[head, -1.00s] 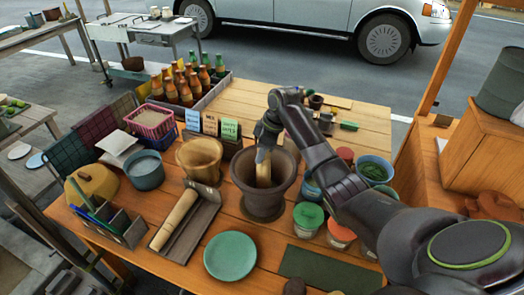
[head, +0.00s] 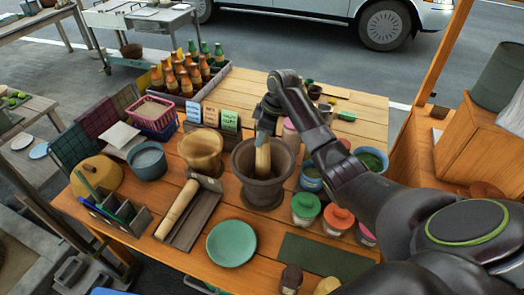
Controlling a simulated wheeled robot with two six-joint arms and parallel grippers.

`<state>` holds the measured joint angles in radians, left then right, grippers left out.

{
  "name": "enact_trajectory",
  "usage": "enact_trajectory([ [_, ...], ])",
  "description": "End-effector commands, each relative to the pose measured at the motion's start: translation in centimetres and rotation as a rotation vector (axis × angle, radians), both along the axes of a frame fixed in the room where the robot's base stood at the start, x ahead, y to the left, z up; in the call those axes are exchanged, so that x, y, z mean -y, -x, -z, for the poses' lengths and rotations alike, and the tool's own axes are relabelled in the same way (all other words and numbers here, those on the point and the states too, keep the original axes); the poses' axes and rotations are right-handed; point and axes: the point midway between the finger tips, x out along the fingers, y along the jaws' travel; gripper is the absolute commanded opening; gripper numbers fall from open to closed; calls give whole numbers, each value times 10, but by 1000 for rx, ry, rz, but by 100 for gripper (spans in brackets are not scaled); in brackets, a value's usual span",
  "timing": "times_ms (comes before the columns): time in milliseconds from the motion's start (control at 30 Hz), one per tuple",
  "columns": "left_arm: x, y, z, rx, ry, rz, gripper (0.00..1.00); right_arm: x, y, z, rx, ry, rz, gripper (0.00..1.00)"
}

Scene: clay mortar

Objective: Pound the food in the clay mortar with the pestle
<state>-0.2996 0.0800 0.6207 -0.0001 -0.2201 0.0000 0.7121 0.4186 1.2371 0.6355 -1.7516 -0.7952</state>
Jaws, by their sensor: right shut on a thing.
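The clay mortar (head: 262,192) is a dark brown, deep bowl standing upright near the middle of the wooden table. My right gripper (head: 266,126) is above its opening, shut on the pale wooden pestle (head: 263,158). The pestle is nearly upright, with its lower end down inside the mortar. The food in the mortar cannot be made out behind the rim and pestle. My left gripper is not in view.
Left of the mortar are a tan pot (head: 201,151) and a tray (head: 205,206) holding another wooden pestle (head: 178,209). A green plate (head: 231,244) lies in front. Lidded jars (head: 305,209) stand close on the right. Bottles (head: 187,76) stand in a crate behind.

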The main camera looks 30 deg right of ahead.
Motion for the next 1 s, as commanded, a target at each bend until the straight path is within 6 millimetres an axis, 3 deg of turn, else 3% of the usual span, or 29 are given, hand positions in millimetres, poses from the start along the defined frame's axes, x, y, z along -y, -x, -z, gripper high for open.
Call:
enact_trajectory([
  [267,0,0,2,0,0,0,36,0,0,4,1,-1,0,0],
  [633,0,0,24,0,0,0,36,-1,0,59,0,-1,0,0],
  [1000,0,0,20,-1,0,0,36,0,0,53,1,0,0,0],
])
